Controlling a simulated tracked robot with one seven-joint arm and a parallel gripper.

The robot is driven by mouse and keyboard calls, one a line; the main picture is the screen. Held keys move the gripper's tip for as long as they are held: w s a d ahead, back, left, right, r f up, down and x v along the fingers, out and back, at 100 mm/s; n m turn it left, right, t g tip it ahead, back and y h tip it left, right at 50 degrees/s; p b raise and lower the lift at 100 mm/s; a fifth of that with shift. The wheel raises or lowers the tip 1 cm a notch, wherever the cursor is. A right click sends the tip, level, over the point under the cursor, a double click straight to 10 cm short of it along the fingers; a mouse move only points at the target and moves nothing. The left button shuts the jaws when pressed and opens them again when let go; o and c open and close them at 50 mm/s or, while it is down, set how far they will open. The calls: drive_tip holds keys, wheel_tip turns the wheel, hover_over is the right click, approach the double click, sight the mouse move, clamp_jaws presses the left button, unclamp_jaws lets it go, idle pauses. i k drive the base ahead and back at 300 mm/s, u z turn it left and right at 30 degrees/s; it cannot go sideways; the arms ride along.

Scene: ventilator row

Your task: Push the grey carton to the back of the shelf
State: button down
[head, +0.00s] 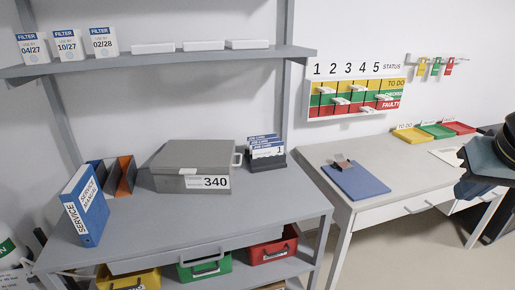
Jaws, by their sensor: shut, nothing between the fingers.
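A grey lidded box (193,166) with a white "340" label stands on the grey bench top (262,206) of the shelf unit, left of the picture's middle. It is the only large grey box in view; I cannot tell whether it is the carton. It has a latch on its front and a light handle at its right side. Part of my arm shows at the right edge, well apart from the box. My gripper's fingers are not in view.
A blue service manual (84,206) and file holders (113,175) stand left of the box, a card rack (267,154) to its right. An upper shelf (165,59) runs above. Coloured bins (204,267) sit below. The bench top's front right is clear.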

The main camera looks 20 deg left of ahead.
sight(166, 183)
drive_tip(key=u, duration=0.35)
drive_tip(key=i, duration=1.05)
drive_tip(key=u, duration=0.6)
drive_tip(key=k, duration=0.9)
drive_tip(key=u, duration=0.2)
drive_tip(key=i, duration=0.9)
drive_tip(key=z, duration=0.05)
